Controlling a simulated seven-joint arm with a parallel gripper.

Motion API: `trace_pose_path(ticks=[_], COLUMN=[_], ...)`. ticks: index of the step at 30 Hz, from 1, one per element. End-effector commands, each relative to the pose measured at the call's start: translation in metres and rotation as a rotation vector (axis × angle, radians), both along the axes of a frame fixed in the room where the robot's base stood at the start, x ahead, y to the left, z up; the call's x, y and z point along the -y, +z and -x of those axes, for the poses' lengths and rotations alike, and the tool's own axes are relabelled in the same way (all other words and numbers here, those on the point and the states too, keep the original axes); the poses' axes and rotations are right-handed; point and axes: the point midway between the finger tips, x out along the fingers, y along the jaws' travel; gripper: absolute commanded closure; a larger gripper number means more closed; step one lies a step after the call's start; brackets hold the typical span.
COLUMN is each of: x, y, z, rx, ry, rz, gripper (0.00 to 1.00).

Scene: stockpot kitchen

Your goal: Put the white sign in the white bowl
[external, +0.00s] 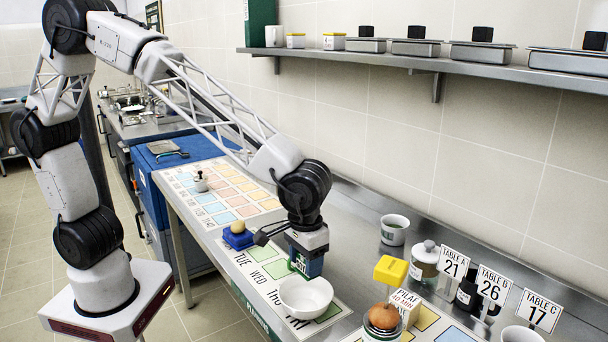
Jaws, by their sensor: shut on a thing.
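A white bowl (305,297) sits upright on the printed weekday mat on the steel counter. My gripper (304,268) points down just above and behind the bowl's far rim. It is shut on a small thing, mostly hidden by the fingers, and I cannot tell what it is. Three white signs with black print stand at the right: one reads 21 (454,265), one TABLE B 26 (493,285) and one TABLE C 17 (538,310). No sign shows inside the bowl, though its near wall hides part of the inside.
A blue block (238,241) with a round tan thing on it stands left of my gripper. A yellow block (391,270), an orange-brown round thing (382,316), a lidded jar (425,262) and a white cup (394,230) stand to the right. A wall shelf (400,60) runs above.

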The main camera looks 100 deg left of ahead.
Motion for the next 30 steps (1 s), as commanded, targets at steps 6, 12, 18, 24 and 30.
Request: trace_pose_path(ticks=[6, 12, 18, 24, 30], x=[0.0, 0.0, 0.0, 0.0, 0.0], y=[0.0, -0.007, -0.031, -0.056, -0.063], z=[0.0, 0.0, 0.0, 0.0, 0.0], rx=[0.0, -0.002, -0.002, -0.001, -0.001], ry=[0.0, 0.0, 0.0, 0.0, 0.0], rz=[0.0, -0.001, -0.001, 0.0, 0.0], gripper=[0.74, 0.74, 0.74, 0.74, 0.74])
